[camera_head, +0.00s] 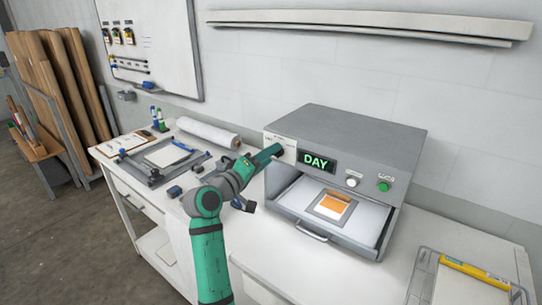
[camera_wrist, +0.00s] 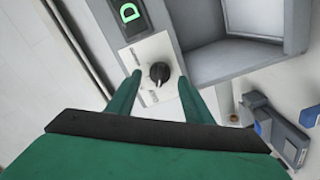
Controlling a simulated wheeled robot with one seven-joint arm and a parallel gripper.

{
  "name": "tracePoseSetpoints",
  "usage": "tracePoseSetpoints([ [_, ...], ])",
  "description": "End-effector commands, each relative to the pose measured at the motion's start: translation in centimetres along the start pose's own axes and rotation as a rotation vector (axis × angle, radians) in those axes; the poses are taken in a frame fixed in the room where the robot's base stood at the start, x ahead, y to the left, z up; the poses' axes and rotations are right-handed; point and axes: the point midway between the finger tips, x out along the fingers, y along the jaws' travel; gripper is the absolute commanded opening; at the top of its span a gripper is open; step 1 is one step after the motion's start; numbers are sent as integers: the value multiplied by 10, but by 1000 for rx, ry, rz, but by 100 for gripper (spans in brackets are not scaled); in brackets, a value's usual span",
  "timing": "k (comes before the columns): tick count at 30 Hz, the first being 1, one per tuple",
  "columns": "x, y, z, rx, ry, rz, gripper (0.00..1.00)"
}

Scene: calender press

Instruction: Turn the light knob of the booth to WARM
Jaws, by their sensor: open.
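The grey booth (camera_head: 360,135) stands on the bench with its display (camera_head: 317,162) reading DAY in green. Its black light knob (camera_wrist: 159,72) sits on a pale label plate (camera_wrist: 150,55) in the wrist view; the plate's lettering is too small to read. My gripper (camera_wrist: 160,80) is open, with one green finger on each side of the knob and gaps visible between. In the head view my gripper (camera_head: 272,152) is at the booth's front left, and hides the knob there.
The booth's drawer (camera_head: 375,218) is pulled out, holding an orange and white sample (camera_head: 333,205). A white button (camera_head: 352,182) and a green button (camera_head: 383,186) are right of the display. A paper roll (camera_head: 208,132) and tools lie left; a tray (camera_head: 465,285) lies right.

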Motion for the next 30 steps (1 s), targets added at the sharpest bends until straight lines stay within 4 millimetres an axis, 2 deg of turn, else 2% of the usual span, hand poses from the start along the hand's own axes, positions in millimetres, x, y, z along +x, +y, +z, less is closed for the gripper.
tracePoseSetpoints([
  [6,14,0,1,0,-1,0,47],
  [14,14,0,1,0,-1,0,47],
  [19,14,0,1,0,-1,0,8],
  [30,14,0,1,41,-1,0,7],
])
